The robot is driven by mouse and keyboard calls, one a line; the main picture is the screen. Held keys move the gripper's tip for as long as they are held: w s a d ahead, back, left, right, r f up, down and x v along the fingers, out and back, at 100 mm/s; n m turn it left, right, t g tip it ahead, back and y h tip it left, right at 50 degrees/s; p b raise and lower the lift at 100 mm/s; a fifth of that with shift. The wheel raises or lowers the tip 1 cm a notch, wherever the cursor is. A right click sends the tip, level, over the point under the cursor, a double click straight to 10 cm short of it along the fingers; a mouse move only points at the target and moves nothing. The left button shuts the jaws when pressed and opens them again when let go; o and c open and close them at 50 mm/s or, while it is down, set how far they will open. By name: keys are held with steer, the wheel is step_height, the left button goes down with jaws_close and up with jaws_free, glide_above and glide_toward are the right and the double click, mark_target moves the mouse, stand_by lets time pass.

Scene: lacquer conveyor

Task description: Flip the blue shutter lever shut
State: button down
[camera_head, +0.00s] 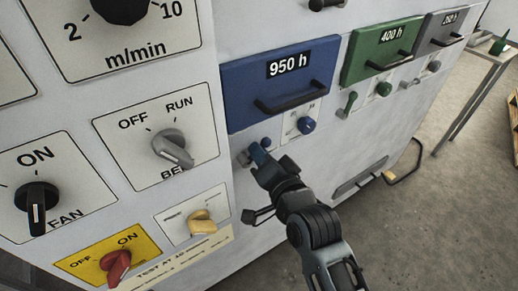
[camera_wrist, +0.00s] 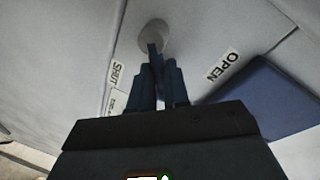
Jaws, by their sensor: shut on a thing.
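The blue shutter lever (camera_head: 257,151) is on the white cabinet front, just below the blue 950 h drawer (camera_head: 246,107). My gripper (camera_head: 265,163) reaches it from the lower right and is shut on it. In the wrist view, the dark blue lever (camera_wrist: 152,54) runs from a round grey pivot (camera_wrist: 153,35) down between my close-set fingers (camera_wrist: 161,78). The SHUT label (camera_wrist: 117,74) is left of the fingers and the OPEN label (camera_wrist: 222,65) is right of them. The lever's lower part is hidden by the fingers.
A blue knob (camera_head: 307,125) is close right of the lever. The green 400 h drawer (camera_head: 383,48) with its green lever (camera_head: 348,103) is farther right. A bent bar handle (camera_head: 405,165) juts out low on the right. Open floor (camera_head: 445,215) lies at the right.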

steer(key=shift+w+d+f+m+g+y+p, duration=0.15)
steer(key=shift+f+m+g+y+p, duration=0.15)
steer(key=shift+m, duration=0.7)
steer(key=shift+d+f+m+g+y+p, duration=0.15)
steer(key=shift+f+m, duration=0.3)
steer(key=shift+m, duration=0.55)
steer(key=shift+w+d+f+m+g+y+p, duration=0.15)
steer(key=shift+f+m+g, duration=0.15)
steer(key=shift+m, duration=0.7)
steer(key=shift+f, duration=0.15)
steer(key=c, duration=1.1)
jaws_free()
steer(key=shift+s, duration=0.15)
steer(key=v, duration=0.7)
steer(key=shift+s+d+b, duration=0.15)
steer(key=shift+s+b, duration=0.1)
steer(key=shift+b, duration=0.2)
